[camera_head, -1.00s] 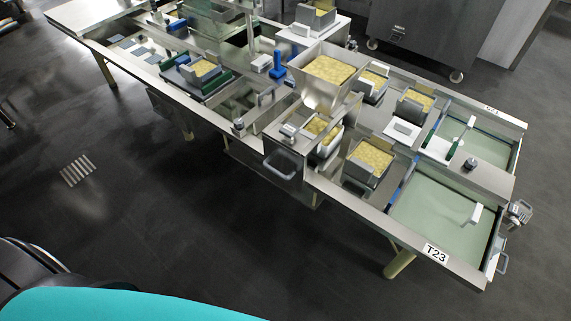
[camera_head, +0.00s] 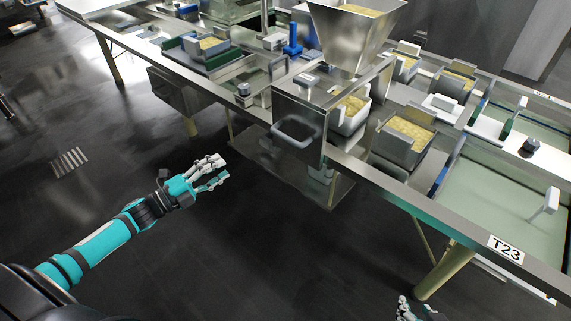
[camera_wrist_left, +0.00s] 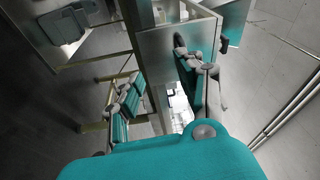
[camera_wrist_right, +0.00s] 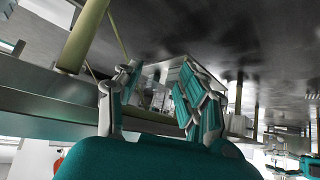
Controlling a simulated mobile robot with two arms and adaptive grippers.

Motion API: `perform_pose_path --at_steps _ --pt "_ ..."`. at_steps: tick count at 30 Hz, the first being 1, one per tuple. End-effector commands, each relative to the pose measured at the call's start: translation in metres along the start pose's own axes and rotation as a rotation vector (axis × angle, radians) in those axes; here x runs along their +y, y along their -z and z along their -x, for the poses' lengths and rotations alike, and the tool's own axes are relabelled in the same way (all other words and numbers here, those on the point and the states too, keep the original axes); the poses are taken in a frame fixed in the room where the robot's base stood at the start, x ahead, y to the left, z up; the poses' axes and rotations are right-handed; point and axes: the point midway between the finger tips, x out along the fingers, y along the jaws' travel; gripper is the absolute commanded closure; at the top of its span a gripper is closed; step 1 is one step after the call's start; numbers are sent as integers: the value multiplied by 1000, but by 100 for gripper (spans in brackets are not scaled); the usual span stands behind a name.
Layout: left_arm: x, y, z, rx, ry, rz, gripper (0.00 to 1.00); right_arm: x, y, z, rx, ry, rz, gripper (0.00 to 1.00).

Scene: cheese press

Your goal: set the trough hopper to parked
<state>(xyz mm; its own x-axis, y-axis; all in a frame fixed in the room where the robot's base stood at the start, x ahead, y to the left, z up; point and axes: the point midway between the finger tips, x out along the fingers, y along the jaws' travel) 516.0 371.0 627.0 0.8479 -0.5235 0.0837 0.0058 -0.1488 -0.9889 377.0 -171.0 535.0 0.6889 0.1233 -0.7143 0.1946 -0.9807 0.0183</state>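The trough hopper (camera_head: 350,38) is a steel funnel filled with yellow curd. It stands over the table line at the upper middle of the head view. Below it, a steel box front (camera_head: 310,108) carries a rounded grey loop handle (camera_head: 296,132) facing me. My left gripper (camera_head: 215,172) is left of and below this handle, apart from it, with fingers spread and empty. The left wrist view shows its fingers (camera_wrist_left: 162,85) wide apart. My right gripper (camera_head: 412,308) is at the bottom edge, partly cut off; the right wrist view shows its fingers (camera_wrist_right: 155,92) apart and empty.
Curd-filled moulds (camera_head: 402,142) stand on the table right of the hopper. The table's front rail (camera_head: 440,205) and a yellowish leg (camera_head: 442,272) lie between my right gripper and the trays. The dark floor (camera_head: 230,260) between my arms is clear.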

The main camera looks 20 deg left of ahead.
Motion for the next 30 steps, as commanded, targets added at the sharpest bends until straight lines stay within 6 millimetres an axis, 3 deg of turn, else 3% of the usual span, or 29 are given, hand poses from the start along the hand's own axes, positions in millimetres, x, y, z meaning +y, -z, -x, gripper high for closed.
perform_pose_path --at_steps 4,11,30 --pt "-16 26 -8 153 62 -134 62 0 14 19 68 -1 0 60" --pt "-30 37 -22 198 85 -172 62 -1 30 31 124 1 1 60" --pt "-38 62 -150 194 84 -168 62 -11 100 38 492 23 3 60"
